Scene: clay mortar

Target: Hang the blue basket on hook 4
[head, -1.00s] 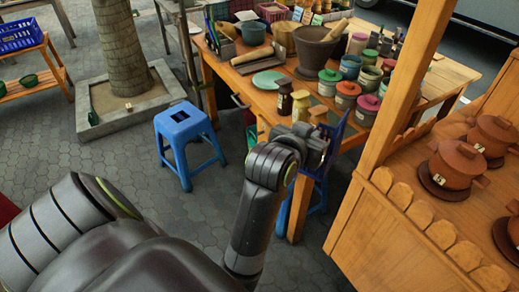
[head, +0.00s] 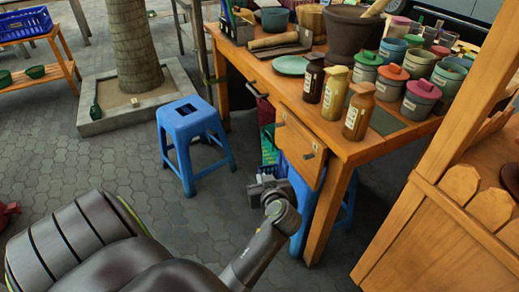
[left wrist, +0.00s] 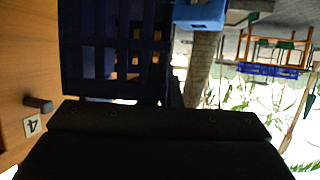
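In the left wrist view, which looks upside down, a dark blue lattice (left wrist: 115,40), likely the blue basket, fills the upper left close to the camera. Hook 4 (left wrist: 37,104) is a short dark peg on a wooden face, beside its label "4" (left wrist: 32,125). My left gripper (head: 270,188) is low in front of the table's drawer side in the head view. Its fingers are too small and dark to read, and the wrist view hides them. I cannot tell whether it holds the lattice. My right gripper is not in view.
The wooden table (head: 340,148) carries bottles, lidded pots and a large mortar (head: 350,35). A blue stool (head: 190,125) stands left of it. A blue crate (head: 25,27) sits on a far-left shelf. A wooden stall (head: 425,235) is at the right. Paving between is open.

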